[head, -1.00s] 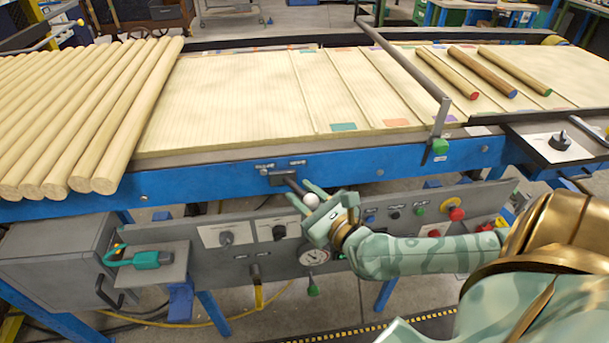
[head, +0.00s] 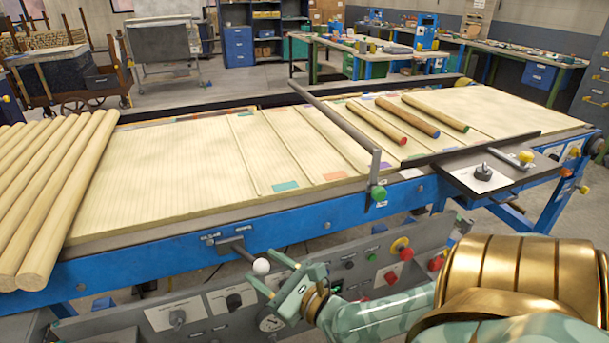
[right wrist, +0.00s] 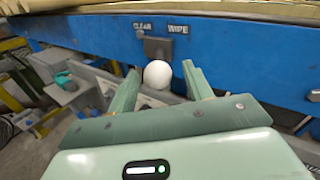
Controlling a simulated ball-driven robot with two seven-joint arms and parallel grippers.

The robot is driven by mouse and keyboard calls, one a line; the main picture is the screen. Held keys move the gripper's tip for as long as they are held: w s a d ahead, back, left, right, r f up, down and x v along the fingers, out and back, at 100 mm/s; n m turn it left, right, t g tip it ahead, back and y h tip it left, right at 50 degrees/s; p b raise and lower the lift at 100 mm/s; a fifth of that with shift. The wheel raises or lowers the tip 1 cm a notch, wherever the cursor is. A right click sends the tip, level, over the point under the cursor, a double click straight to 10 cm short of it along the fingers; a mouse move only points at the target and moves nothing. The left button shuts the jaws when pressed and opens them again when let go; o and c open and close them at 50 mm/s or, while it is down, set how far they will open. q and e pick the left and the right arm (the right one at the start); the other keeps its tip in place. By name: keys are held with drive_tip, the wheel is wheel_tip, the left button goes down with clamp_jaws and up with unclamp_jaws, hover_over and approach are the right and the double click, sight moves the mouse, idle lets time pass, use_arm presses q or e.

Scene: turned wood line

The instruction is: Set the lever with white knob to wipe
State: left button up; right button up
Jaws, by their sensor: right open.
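The lever's white knob (head: 261,267) sits at the end of a dark rod from a bracket on the blue rail, below small labels. In the right wrist view the white knob (right wrist: 157,74) is between the finger ends, below the bracket; the labels CLEAR at left and WIPE at right show above it. The lever seems to point out toward me; which label it favours I cannot tell. My right gripper (head: 266,273) is open with its fingers on either side of the knob; it also shows in the right wrist view (right wrist: 162,78). My left gripper is out of view.
Below the blue rail (head: 150,258) is a grey control panel (head: 203,318) with knobs and a red button (head: 391,278). A green-knobbed lever (head: 378,193) stands to the right. Wooden rods (head: 65,180) lie at the left of the table.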

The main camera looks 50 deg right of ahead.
drive_tip(key=s+p, duration=0.2)
drive_tip(key=s, duration=1)
drive_tip(key=shift+s, duration=0.3)
